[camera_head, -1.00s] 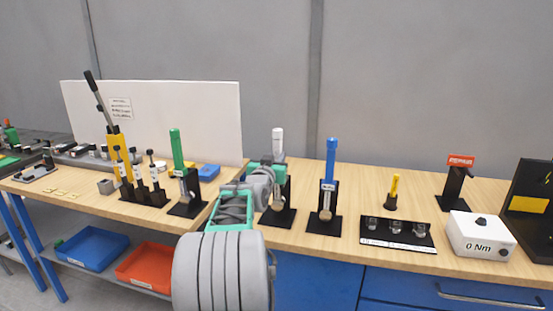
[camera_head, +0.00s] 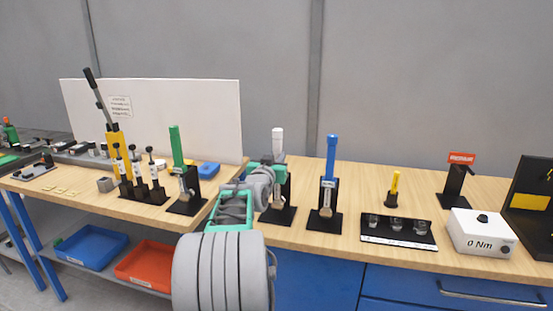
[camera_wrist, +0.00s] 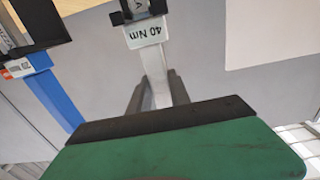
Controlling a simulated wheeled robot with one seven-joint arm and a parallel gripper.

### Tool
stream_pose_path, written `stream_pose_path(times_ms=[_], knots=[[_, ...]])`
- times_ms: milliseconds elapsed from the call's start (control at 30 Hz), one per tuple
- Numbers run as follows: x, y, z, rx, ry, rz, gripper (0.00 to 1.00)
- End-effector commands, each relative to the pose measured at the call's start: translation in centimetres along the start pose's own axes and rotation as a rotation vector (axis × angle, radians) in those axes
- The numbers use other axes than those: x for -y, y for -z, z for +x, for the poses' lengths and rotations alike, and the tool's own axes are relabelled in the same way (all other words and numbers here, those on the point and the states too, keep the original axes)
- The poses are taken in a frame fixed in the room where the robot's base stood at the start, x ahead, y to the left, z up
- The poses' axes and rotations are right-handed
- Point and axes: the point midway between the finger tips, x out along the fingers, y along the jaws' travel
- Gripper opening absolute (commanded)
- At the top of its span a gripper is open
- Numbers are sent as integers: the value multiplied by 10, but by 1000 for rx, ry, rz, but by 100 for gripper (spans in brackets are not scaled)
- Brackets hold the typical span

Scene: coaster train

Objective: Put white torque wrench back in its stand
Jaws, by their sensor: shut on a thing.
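The white torque wrench (camera_head: 277,141) is upright at its black stand (camera_head: 277,216) in the middle of the bench. I cannot tell whether it is fully seated. My gripper (camera_head: 279,168) comes in from the left at the wrench's middle and is shut on it, hiding part of the shaft and stand. In the wrist view, the white wrench (camera_wrist: 157,78) with its "40 Nm" label passes between the dark fingers (camera_wrist: 156,97).
A blue torque wrench (camera_head: 330,160) stands close on the right, and a green one (camera_head: 176,147) on the left, each in a black stand. Further right are a black socket tray (camera_head: 398,241) and a white "0 Nm" box (camera_head: 482,236).

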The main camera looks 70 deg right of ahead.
Motion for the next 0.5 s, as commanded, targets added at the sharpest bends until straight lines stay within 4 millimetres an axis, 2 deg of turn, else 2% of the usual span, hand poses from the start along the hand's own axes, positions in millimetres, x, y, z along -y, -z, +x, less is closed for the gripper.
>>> stream_pose_path(times_ms=[33, 500], knots=[[0, 5, 0, -10, 0, 3, 0], [0, -1, 0, -10, 0, 2, 0]])
